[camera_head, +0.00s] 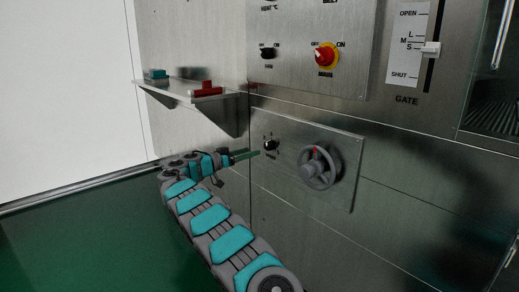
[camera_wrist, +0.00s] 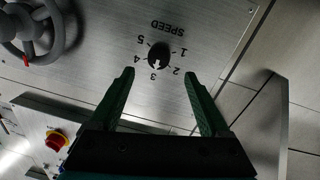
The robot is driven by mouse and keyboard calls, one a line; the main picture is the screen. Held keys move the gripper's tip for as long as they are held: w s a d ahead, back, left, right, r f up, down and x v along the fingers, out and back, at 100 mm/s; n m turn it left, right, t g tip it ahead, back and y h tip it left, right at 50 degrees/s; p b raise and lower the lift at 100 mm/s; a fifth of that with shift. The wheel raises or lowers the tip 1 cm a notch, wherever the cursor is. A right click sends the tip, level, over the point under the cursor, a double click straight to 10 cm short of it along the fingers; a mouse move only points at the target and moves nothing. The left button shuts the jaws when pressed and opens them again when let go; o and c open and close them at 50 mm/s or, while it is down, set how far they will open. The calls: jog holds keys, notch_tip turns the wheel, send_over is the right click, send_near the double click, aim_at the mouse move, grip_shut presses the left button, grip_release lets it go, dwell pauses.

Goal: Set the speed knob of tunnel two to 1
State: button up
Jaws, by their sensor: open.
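A small black speed knob (camera_wrist: 158,55) is on a steel panel under the word SPEED, which appears upside down in the wrist view. Numbers 1 to 5 ring the knob. Its white mark appears to point toward 3. The knob also shows in the head view (camera_head: 270,144), where its setting is too small to read. My gripper (camera_wrist: 158,74) has green fingers spread apart with nothing between them. The fingertips lie to either side of the knob in the picture; the gap to the panel is hard to judge. In the head view my gripper (camera_head: 257,154) is just left of the knob. No tunnel label is readable.
A grey handwheel (camera_head: 320,168) with a red mark is right of the knob. Above are a red MAIN switch (camera_head: 325,55), a black switch (camera_head: 267,52) and a GATE slider (camera_head: 431,49). A shelf (camera_head: 228,103) with red and teal objects juts out above my gripper.

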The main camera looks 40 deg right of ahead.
aim_at(267, 147)
jog(key=d+p, duration=0.1)
jog(key=d, duration=0.6)
jog(key=shift+d, duration=0.35)
jog(key=shift+c, duration=0.3)
grip_shut()
